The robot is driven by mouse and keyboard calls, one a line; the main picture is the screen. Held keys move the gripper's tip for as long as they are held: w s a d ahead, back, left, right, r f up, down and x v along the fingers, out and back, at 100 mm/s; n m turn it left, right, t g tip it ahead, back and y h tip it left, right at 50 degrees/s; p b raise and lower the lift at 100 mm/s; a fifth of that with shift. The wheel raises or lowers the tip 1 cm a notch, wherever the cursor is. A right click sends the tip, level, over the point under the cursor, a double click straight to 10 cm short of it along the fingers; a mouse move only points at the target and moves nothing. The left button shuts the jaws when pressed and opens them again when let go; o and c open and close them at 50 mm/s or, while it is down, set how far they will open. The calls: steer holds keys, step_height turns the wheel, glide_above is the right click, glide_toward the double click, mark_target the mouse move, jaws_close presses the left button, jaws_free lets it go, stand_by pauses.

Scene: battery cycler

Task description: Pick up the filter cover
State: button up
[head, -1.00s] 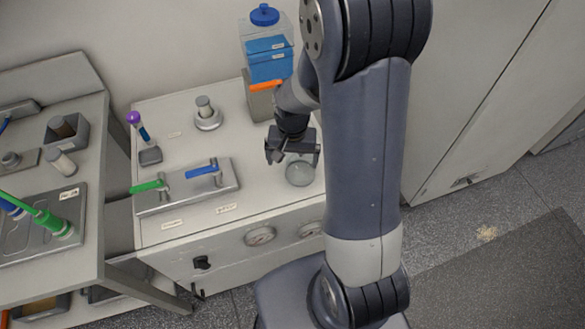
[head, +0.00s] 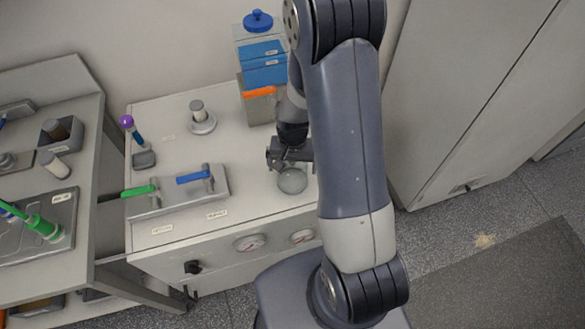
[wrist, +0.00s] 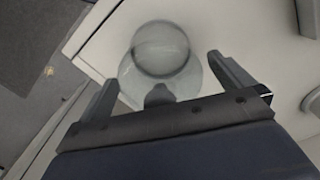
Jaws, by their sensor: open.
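A clear, greenish domed cover with a round rim, which I take to be the filter cover (head: 292,182), sits on the white cabinet top near its front right corner. In the wrist view the cover (wrist: 160,48) shows just beyond and partly between the two fingertips. My gripper (head: 289,163) is open and empty, just behind and above the cover in the head view. In the wrist view my gripper (wrist: 163,75) has its fingers spread on either side of the cover's near edge. A dark rounded piece (wrist: 158,95) shows between the fingers; I cannot tell what it is.
A blue-filled container (head: 262,65) stands at the back right, by my arm. A grey valve block (head: 180,195) with green and blue handles lies left of the cover. A round fitting (head: 202,122) and a purple-capped tube (head: 132,128) stand farther back.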

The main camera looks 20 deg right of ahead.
steer(key=c, duration=0.8)
steer(key=shift+o, duration=0.2)
